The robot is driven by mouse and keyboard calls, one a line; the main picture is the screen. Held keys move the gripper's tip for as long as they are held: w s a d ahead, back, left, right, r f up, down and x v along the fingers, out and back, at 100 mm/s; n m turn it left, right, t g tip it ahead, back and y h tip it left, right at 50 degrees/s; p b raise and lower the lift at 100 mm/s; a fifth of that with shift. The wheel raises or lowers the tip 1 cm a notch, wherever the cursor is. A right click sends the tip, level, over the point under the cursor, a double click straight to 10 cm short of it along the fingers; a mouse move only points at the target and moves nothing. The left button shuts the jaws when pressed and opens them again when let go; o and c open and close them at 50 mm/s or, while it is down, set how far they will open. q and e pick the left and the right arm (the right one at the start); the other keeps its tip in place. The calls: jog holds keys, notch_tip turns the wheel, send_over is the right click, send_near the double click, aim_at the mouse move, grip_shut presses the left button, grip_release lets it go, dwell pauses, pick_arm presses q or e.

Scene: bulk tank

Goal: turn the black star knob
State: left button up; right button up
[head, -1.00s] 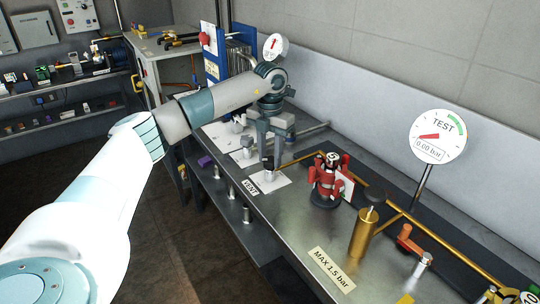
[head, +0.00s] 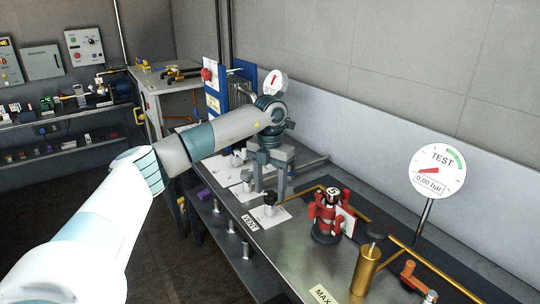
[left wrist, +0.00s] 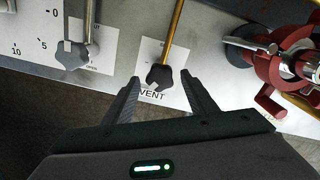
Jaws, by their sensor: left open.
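The black star knob (head: 270,198) sits on a white plate by the VENT label on the steel bench. It also shows in the left wrist view (left wrist: 160,77), at the end of a brass pipe. My left gripper (head: 270,184) is just above and behind it in the head view. In the left wrist view the open fingers (left wrist: 160,80) stand on either side of the knob, with visible gaps to it. I cannot tell how far above the plate the tips are. My right gripper is not in view.
A red valve body (head: 328,212) stands right of the knob, also in the left wrist view (left wrist: 290,60). A grey knob (left wrist: 70,55) is on the left. A TEST gauge (head: 438,168) and a brass cylinder (head: 365,268) are further right. Bare bench lies in front.

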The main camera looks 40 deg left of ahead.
pick_arm(q)
notch_tip(320, 180, up, 10)
jog(key=r+b, duration=0.1)
jog(key=b, duration=0.1)
notch_tip(320, 180, up, 4)
jog(key=r, duration=0.1)
send_over(270, 194)
jog(key=shift+r+p, duration=0.35)
jog(key=shift+p, duration=0.15)
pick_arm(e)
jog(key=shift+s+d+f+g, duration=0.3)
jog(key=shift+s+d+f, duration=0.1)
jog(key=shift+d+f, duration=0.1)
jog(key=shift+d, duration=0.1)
pick_arm(q)
jog(key=shift+f, duration=0.1)
